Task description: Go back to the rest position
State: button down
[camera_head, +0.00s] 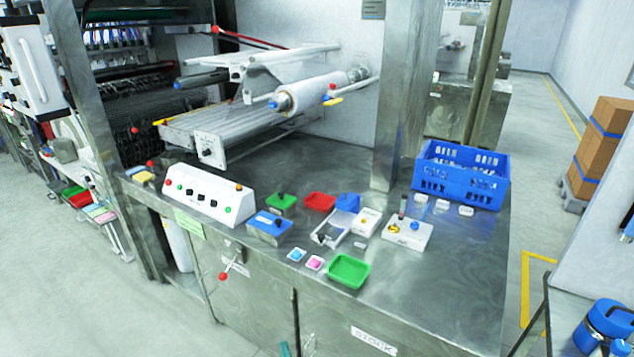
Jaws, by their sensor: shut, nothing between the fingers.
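My gripper and arm do not show in the head view. The steel worktop (440,290) carries a white control box (207,193) with several buttons. A white bracket-like frame (333,229) stands near the middle, beside a small white block with a yellow top (366,221). A white device (407,234) with an upright rod and a blue knob stands to the right. No drum can be clearly told apart.
A blue crate (461,174) stands at the back right, beside a steel post (400,100). The worktop's front right is clear. A roller machine (308,91) stands behind.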

jog(key=s+d+f+n+g+h, duration=0.2)
jog(key=s+d+f+n, duration=0.1)
jog(key=s+d+n, duration=0.95)
jog(key=s+d+r+n+g+h, duration=0.1)
jog(key=s+d+n, duration=0.2)
jog(key=s, duration=0.4)
jog(key=s+d+r+n, duration=0.1)
jog(key=s+d+n, duration=0.15)
jog(key=s, duration=0.45)
jog(key=s+a+r+n+h, duration=0.1)
jog(key=s+a+r+n, duration=0.2)
jog(key=s+r+n, duration=0.3)
jog(key=s+a+r+n+t+h, duration=0.1)
jog(key=s+a+r+n, duration=0.2)
jog(key=s+r+n, duration=0.4)
jog(key=s+r, duration=0.8)
jog(key=r, duration=0.1)
jog(key=shift+s+a, duration=0.25)
jog(key=shift+a, duration=0.05)
